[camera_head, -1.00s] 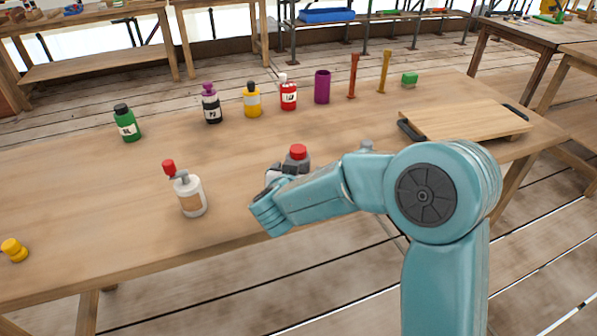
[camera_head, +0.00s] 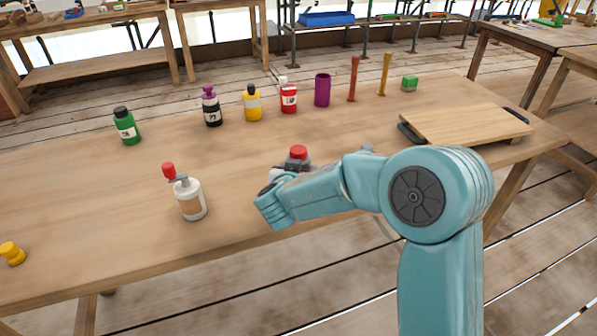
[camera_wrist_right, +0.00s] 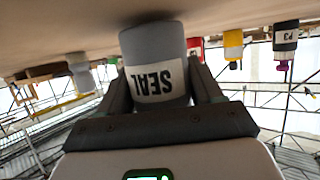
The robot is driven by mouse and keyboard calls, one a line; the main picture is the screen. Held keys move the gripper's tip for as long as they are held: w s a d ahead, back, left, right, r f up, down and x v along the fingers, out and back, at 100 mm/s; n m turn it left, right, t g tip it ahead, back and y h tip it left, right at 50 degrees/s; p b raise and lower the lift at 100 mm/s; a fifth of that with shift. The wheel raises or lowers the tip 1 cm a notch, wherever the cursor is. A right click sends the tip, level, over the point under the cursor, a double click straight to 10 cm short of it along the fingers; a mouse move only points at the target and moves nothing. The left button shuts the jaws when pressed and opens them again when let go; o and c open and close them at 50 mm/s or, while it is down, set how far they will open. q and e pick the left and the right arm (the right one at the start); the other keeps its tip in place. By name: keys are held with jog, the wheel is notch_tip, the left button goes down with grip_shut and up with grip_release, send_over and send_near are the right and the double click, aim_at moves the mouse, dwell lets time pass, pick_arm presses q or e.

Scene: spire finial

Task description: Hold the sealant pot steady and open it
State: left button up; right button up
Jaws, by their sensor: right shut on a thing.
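The sealant pot (camera_wrist_right: 155,70) is grey with a white label reading SEAL, upside down in the right wrist view. In the head view its red lid (camera_head: 298,152) shows on top, and most of its body is hidden by my right arm. My right gripper (camera_wrist_right: 160,98) is shut on the pot, one finger on each side of the body. The pot stands upright on the table (camera_head: 110,220), near its front edge. My left gripper is not in view.
A white pump bottle (camera_head: 190,200) with a red top stands left of the pot. Green (camera_head: 127,128), black (camera_head: 212,108), yellow (camera_head: 252,106) and red (camera_head: 288,98) bottles and a purple cup (camera_head: 322,92) stand behind. A wooden board (camera_head: 465,122) lies at right.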

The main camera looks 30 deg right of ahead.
notch_tip(320, 180, up, 20)
jog(key=p, duration=0.6)
jog(key=shift+f+p, duration=0.2)
jog(key=shift+p, duration=0.2)
jog(key=o, duration=0.6)
jog(key=c, duration=0.9)
